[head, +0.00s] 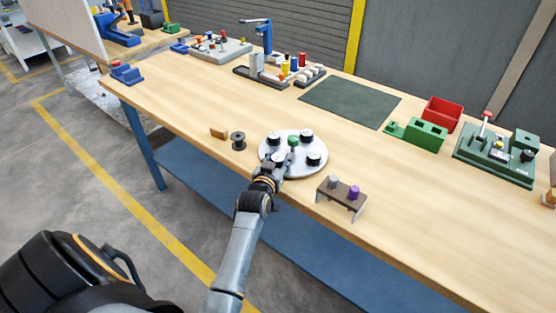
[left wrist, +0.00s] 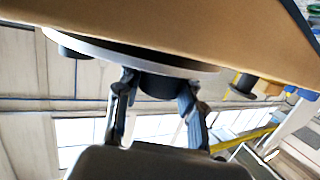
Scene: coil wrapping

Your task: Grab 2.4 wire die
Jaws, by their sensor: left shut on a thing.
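A round white plate (head: 267,153) lies near the table's front edge, bearing several black dies with pale tops and a green-topped post (head: 293,141) in the middle. My left gripper (head: 275,168) is at the plate's front edge, at the front black die (head: 279,159), and partly covers it. In the left wrist view, my left gripper's fingers (left wrist: 157,86) are shut on this black die (left wrist: 160,86), one finger on each side. The plate's rim (left wrist: 200,70) shows just above it. I cannot read any size label on the dies. My right gripper is out of view.
A dark spool (head: 238,141) and a small wooden block (head: 218,132) stand left of the plate. A brown stand (head: 340,190) with grey and purple pieces is to its right. A dark mat (head: 350,102) and a red bin (head: 442,112) lie farther back.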

